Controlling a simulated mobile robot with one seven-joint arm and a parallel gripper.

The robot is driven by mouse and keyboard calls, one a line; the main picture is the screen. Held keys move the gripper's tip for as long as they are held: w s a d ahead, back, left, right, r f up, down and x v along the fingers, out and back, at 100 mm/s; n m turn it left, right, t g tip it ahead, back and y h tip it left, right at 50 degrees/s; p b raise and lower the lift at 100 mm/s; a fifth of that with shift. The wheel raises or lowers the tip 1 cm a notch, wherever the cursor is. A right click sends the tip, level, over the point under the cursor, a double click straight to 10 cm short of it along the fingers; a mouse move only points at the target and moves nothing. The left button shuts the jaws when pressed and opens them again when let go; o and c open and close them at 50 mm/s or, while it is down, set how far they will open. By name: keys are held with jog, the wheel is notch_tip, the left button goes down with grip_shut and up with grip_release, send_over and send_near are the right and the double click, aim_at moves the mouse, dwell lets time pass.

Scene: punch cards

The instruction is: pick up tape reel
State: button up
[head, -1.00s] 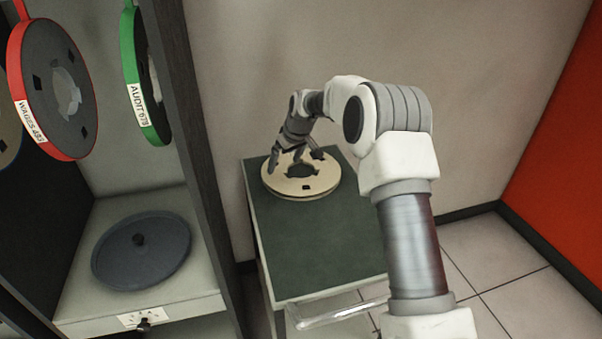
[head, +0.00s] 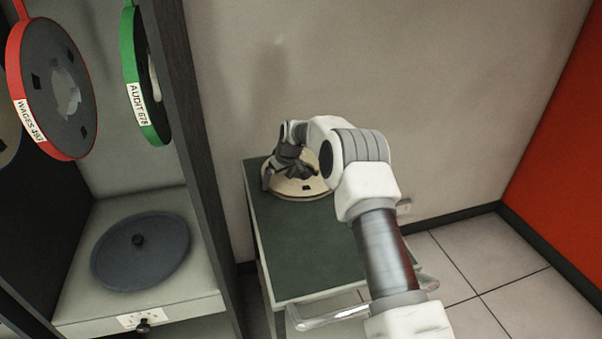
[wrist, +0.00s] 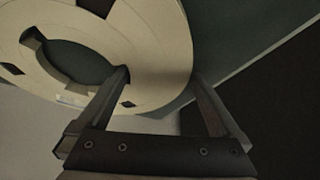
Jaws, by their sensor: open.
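The tape reel is a flat cream disc with dark cut-outs (head: 299,191), lying on the far end of the green-topped cart. In the wrist view the reel (wrist: 155,50) fills the upper left, with its large dark centre opening to the left. My gripper (wrist: 160,80) is open. Its left fingertip overlaps the reel between the centre opening and the rim, and its right fingertip is by the outer rim. The reel's rim lies between the fingers in that view; I cannot tell whether they touch it. In the head view my gripper (head: 268,182) is at the reel's left side and my arm hides part of it.
The green cart top (head: 310,245) is clear in front of the reel. A rack at left holds a red-rimmed reel (head: 32,120), a green-rimmed reel (head: 130,70) and a dark round platter (head: 140,252). The rack's dark upright (head: 185,120) stands close to the cart. A wall is behind.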

jog(key=shift+c, duration=0.3)
grip_shut()
jog(key=shift+w+r, duration=0.1)
jog(key=shift+r, duration=0.1)
jog(key=shift+r, duration=0.1)
jog(key=shift+r, duration=0.2)
notch_tip(320, 180, up, 4)
jog(key=shift+f, duration=0.25)
jog(key=s+d+r, duration=0.7)
jog(key=s+d, duration=0.1)
notch_tip(320, 180, up, 13)
jog(key=p, duration=0.8)
jog(key=shift+s+p, duration=0.25)
jog(key=shift+p, duration=0.05)
